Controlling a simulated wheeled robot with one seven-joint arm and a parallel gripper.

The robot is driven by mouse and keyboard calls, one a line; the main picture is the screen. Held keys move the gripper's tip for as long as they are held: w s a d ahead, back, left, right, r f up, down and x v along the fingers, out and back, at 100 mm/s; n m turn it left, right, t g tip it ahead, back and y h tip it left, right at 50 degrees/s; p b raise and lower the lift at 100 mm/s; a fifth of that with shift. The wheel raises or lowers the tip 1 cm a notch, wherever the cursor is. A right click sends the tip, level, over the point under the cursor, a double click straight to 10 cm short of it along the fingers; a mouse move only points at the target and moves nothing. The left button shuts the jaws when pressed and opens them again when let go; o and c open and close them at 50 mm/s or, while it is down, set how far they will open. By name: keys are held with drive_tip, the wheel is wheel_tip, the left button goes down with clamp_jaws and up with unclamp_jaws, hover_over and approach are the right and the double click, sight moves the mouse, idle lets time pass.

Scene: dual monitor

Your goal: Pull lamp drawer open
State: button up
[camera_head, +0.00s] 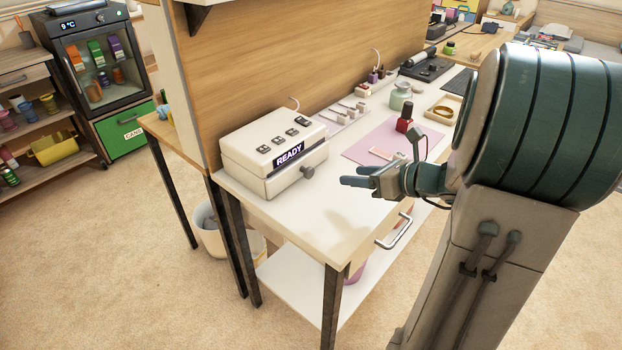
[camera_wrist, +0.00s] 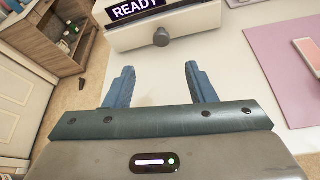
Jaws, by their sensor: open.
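A white lamp box (camera_head: 272,150) with a lit "READY" panel sits on the near left end of the white table. A grey round knob (camera_head: 307,171) sticks out of its front face, low and to the right, on what looks like the drawer front. The drawer looks shut. In the wrist view the knob (camera_wrist: 161,37) is ahead, between the lines of the two blue fingers. My gripper (camera_head: 352,177) is above the table, right of the knob and apart from it. It is open and empty, with its fingers (camera_wrist: 160,72) spread toward the lamp box.
A pink mat (camera_head: 385,142) with a red bottle (camera_head: 404,118) lies behind my gripper. A wooden panel (camera_head: 290,60) rises behind the lamp box. The table's own drawer has a metal handle (camera_head: 394,231). The table top before the knob is clear.

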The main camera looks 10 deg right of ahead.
sight(311, 171)
drive_tip(key=b+x, duration=0.2)
drive_tip(key=x, duration=1.1)
drive_tip(key=shift+w+a+f+b, duration=0.1)
drive_tip(key=shift+w+f+b, duration=0.1)
drive_tip(key=shift+w+b, duration=0.2)
